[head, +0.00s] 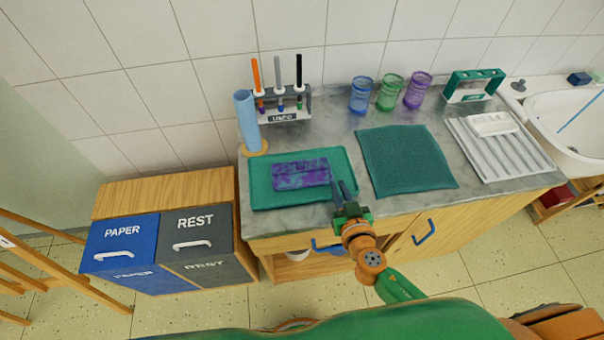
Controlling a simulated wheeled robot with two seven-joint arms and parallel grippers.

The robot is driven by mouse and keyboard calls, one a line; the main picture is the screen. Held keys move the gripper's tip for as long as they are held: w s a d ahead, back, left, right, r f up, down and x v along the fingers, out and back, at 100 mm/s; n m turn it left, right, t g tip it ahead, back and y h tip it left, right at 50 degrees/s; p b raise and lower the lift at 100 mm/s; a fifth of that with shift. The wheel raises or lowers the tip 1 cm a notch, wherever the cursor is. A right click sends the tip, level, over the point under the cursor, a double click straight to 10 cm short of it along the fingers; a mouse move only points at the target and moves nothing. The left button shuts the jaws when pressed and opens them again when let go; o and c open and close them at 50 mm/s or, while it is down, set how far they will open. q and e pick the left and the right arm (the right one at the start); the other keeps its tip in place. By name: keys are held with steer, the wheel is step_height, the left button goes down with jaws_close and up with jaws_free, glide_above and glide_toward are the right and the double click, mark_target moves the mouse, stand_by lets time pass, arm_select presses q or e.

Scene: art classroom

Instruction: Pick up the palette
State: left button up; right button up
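A small white slab, which looks like the palette (493,124), lies on the back part of a white ribbed drainer (517,161) at the right end of the counter. Its surface detail is too small to make out. My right gripper (342,187) is over the front of the counter, at the right edge of a green tray, well left of the palette. Its two dark fingers look slightly apart with nothing between them. My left gripper is not in view.
The green tray (262,197) holds a purple-blue block (301,174). A teal cloth (404,160) lies between tray and drainer. Behind stand three cups (390,93), a green-ended rack (474,86) and a marker holder (283,116). A blue roll (247,120) stands left; a sink (568,125) is right.

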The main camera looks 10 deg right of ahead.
mark_target(330, 169)
steer(key=b+x, duration=0.1)
steer(key=x, duration=0.5)
steer(key=shift+w+f, duration=0.1)
steer(key=shift+w, duration=0.1)
steer(key=shift+s+a, duration=0.1)
jaws_close()
stand_by(1.0)
